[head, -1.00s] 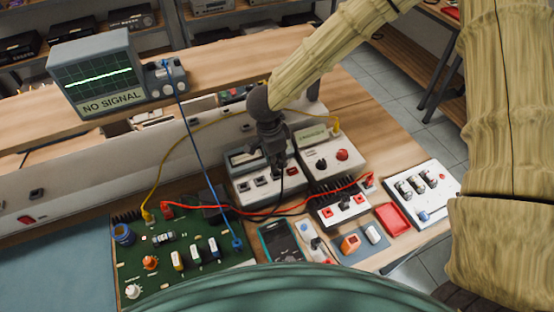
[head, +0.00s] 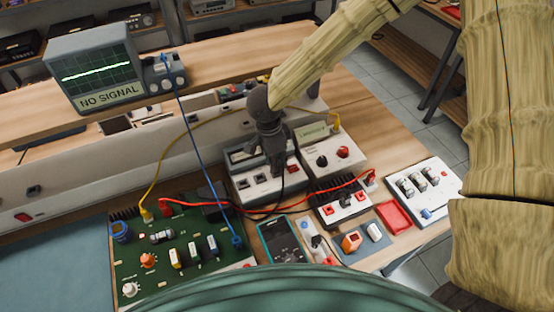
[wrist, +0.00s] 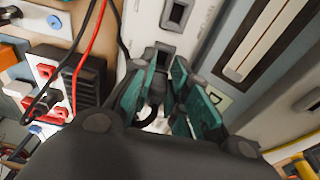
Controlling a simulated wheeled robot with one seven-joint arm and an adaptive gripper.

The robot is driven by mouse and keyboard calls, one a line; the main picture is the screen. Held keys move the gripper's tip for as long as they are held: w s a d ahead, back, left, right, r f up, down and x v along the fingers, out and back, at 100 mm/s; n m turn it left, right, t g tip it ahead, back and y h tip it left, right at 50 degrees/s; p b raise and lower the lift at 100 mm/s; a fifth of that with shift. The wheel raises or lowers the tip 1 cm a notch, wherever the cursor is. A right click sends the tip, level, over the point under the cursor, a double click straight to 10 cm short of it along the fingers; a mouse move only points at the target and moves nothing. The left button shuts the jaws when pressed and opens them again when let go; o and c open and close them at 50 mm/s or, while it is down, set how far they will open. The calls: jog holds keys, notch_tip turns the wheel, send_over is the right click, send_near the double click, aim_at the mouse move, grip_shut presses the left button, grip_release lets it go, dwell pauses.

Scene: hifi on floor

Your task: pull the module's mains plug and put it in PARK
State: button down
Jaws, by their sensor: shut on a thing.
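My gripper (head: 277,172) points down over the white socket unit (head: 238,192) at mid-bench. In the wrist view its teal-padded fingers (wrist: 167,88) are closed around a small dark plug (wrist: 155,90), mostly hidden between them. I cannot tell whether the plug is seated in a socket or just above one. A black lead (head: 268,211) runs from below the gripper. The black-finned module (head: 343,207) with red sockets stands to the right of the gripper; it also shows at the left of the wrist view (wrist: 85,82). No PARK lettering is readable.
A green circuit board (head: 180,250) lies at the left, with blue, yellow and red leads crossing the bench. A meter (head: 281,240), a red tray (head: 393,217) and a white board (head: 428,190) lie nearby. The oscilloscope (head: 95,75) reads NO SIGNAL.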

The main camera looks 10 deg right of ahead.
jog(key=shift+s+a+p, duration=0.15)
jog(key=shift+a+p, duration=0.3)
jog(key=shift+a, duration=0.25)
dwell(1.4)
jog(key=shift+f, duration=0.9)
dwell(1.5)
jog(key=c, duration=1.3)
grip_release()
jog(key=shift+r, duration=0.1)
notch_tip(320, 180, up, 17)
jog(key=a+p, duration=0.1)
jog(key=p, duration=0.5)
jog(key=shift+a, duration=0.25)
